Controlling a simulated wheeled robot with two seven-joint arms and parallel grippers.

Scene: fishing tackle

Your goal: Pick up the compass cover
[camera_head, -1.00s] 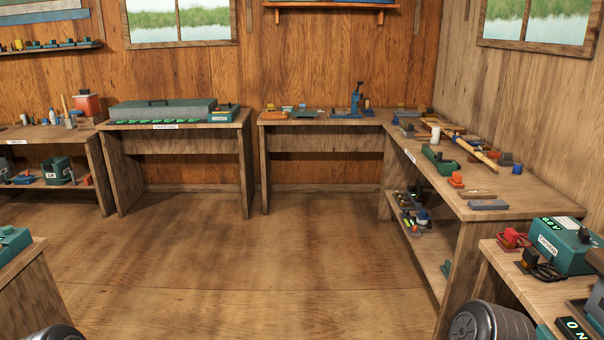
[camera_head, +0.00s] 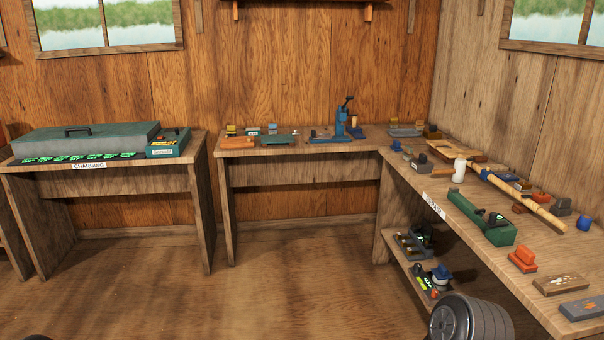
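I cannot pick out the compass cover for certain; several small items on the benches are too small to tell apart. Small blocks and tools lie on the back bench (camera_head: 300,150), among them a blue upright press-like tool (camera_head: 341,122). More small parts lie on the right bench (camera_head: 440,185), including an orange block (camera_head: 522,258) and a blue round piece (camera_head: 583,223). Neither gripper shows. A dark ribbed cylinder at the lower right appears to be part of my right arm.
The right bench also holds a long green tool (camera_head: 482,217), a white cylinder (camera_head: 459,170) and a wooden rod (camera_head: 515,195). Its lower shelf (camera_head: 415,268) carries small gear. A grey-green case (camera_head: 85,142) sits on the charging bench at left. The floor (camera_head: 270,290) ahead is clear.

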